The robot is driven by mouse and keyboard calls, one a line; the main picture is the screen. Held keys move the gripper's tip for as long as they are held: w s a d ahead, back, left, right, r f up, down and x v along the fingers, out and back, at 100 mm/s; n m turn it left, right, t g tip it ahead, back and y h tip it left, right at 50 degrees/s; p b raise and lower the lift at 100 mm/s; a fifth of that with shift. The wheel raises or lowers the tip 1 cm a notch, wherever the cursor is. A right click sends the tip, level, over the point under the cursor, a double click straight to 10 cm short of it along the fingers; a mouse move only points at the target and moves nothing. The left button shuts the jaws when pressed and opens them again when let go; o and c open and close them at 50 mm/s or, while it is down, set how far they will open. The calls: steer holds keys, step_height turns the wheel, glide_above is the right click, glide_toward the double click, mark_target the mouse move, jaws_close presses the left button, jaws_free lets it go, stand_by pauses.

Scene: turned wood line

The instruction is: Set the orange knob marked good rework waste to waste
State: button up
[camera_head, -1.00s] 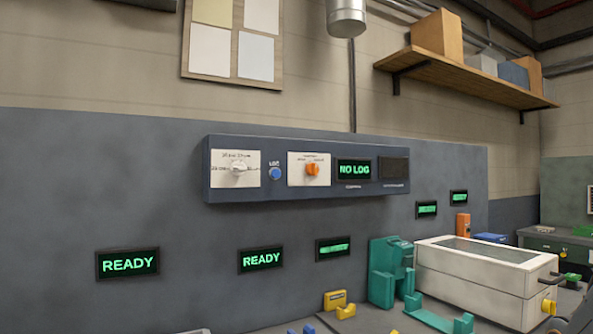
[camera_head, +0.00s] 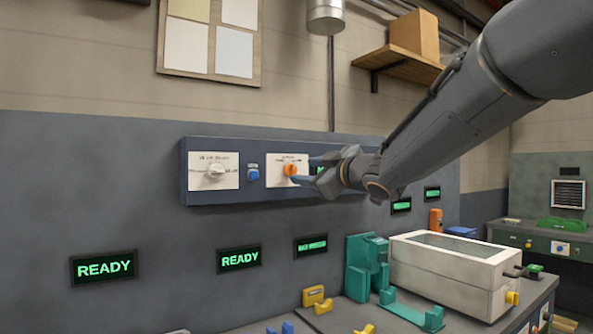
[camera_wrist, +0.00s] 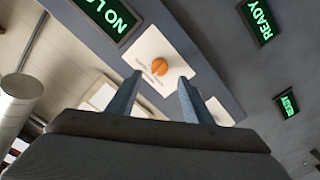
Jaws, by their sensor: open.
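The orange knob (camera_head: 290,169) sits on a white plate (camera_head: 281,159) on the dark blue wall panel (camera_head: 190,176). Its printed marks are too small to read. In the wrist view the orange knob (camera_wrist: 158,68) shows just beyond and between my open fingers, with a pointer line across its face. My gripper (camera_head: 308,176) is in front of the panel, close to the knob's right side in the head view. My gripper (camera_wrist: 157,92) is open and empty, its fingers apart from the knob as far as I can tell.
A white knob (camera_head: 215,172) and a blue button (camera_head: 253,175) are left of the orange knob. My arm hides most of the display, which reads NO LO in the wrist view (camera_wrist: 108,15). A white box (camera_head: 440,268) and teal fixture (camera_head: 358,268) stand on the bench below.

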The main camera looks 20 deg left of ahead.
mark_target(294, 170)
steer(key=shift+p+x, duration=0.65)
steer(key=shift+x, duration=2.5)
steer(key=shift+c, duration=0.4)
steer(key=c, duration=1)
